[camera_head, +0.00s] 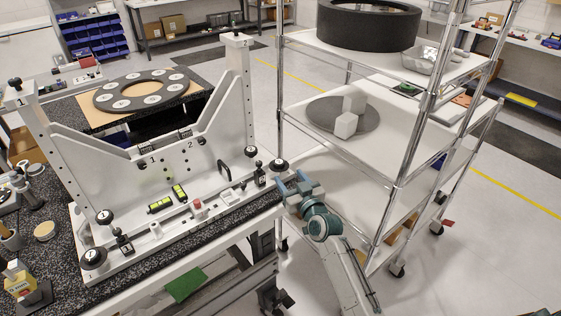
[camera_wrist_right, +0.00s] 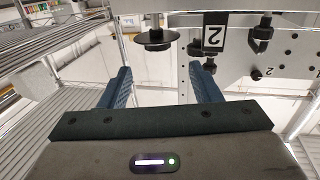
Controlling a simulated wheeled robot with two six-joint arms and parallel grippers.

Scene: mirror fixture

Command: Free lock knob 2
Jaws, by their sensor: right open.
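The white mirror fixture (camera_head: 165,185) stands on a dark speckled table. A round black knob (camera_head: 278,165) sits at the right end of its base, at the corner numbered 2; I take it as lock knob 2. In the right wrist view a wide black disc knob (camera_wrist_right: 155,38) shows beyond the fingertips, left of an upside-down 2 label (camera_wrist_right: 213,33). My right gripper (camera_head: 291,184) is just in front of the corner knob. Its blue fingers (camera_wrist_right: 163,80) are open and apart, with nothing between them. My left gripper is not in view.
A matching knob (camera_head: 93,258) sits at the base's left corner. Small black clamps (camera_head: 259,174) and a black handle (camera_head: 224,172) stand near the right end. A wire-frame cart (camera_head: 350,150) stands close to the right of my right arm.

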